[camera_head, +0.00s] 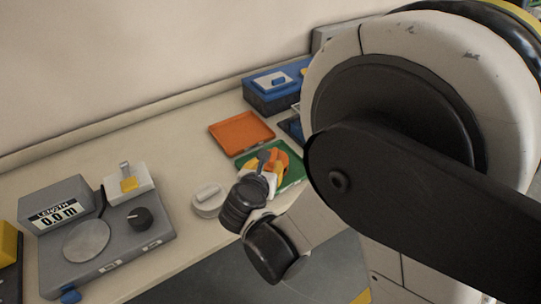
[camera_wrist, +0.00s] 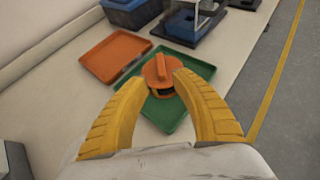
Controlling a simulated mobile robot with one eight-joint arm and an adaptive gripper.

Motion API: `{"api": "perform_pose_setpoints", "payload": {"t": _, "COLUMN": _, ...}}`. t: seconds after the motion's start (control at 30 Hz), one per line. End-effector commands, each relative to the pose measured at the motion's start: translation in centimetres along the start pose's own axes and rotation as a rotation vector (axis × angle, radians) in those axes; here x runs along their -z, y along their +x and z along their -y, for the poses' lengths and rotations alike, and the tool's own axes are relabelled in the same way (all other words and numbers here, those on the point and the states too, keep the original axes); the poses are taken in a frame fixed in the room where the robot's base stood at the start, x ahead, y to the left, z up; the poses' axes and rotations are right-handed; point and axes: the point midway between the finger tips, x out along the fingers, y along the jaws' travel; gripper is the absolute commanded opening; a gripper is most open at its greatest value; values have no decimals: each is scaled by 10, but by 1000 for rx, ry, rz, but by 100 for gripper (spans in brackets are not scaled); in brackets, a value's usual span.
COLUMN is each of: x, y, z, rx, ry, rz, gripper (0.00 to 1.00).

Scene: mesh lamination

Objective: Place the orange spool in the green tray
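The orange spool (camera_wrist: 160,69) shows in the wrist view with its raised bar on top, over the upper middle of the green tray (camera_wrist: 196,88). I cannot tell whether it rests on the tray floor or is slightly above it. My gripper (camera_wrist: 161,76) has two curved yellow fingers set well apart, with their tips at the left and right edges of the spool. Whether they press on it is not clear. In the head view my gripper (camera_head: 266,163) covers part of the spool and of the green tray (camera_head: 294,177).
An empty orange tray (camera_head: 240,132) lies just behind the green one. A blue box (camera_head: 273,92) stands farther back. A grey length meter (camera_head: 105,233) and a pale round piece with a bar (camera_head: 208,201) are on the bench to the left. The bench's front edge is close to the green tray.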

Motion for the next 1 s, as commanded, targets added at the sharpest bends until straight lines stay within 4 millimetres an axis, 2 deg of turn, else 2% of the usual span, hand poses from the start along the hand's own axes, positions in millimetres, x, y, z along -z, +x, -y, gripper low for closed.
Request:
{"api": "perform_pose_setpoints", "payload": {"t": 0.23, "x": -1, "y": -8, "z": 2, "rx": 3, "ry": 15, "rz": -4, "gripper": 32}}
{"api": "perform_pose_setpoints", "payload": {"t": 0.37, "x": -12, "y": -9, "z": 25, "rx": 29, "ry": 194, "rz": -47, "gripper": 32}}
{"api": "perform_pose_setpoints", "payload": {"t": 0.47, "x": -27, "y": -16, "z": 60, "rx": 78, "ry": 502, "rz": -112, "gripper": 32}}
{"api": "perform_pose_setpoints", "payload": {"t": 0.57, "x": -38, "y": -32, "z": 103, "rx": 153, "ry": 903, "rz": -177, "gripper": 32}}
{"api": "perform_pose_setpoints", "payload": {"t": 0.7, "x": -45, "y": -66, "z": 156, "rx": 281, "ry": 1485, "rz": -235, "gripper": 32}}
{"api": "perform_pose_setpoints", "payload": {"t": 0.8, "x": -43, "y": -95, "z": 188, "rx": 385, "ry": 1901, "rz": -251, "gripper": 32}}
{"api": "perform_pose_setpoints", "payload": {"t": 0.9, "x": -38, "y": -123, "z": 210, "rx": 488, "ry": 2281, "rz": -248, "gripper": 32}}
{"api": "perform_pose_setpoints", "payload": {"t": 1.0, "x": -32, "y": -146, "z": 223, "rx": 574, "ry": 2585, "rz": -235, "gripper": 32}}
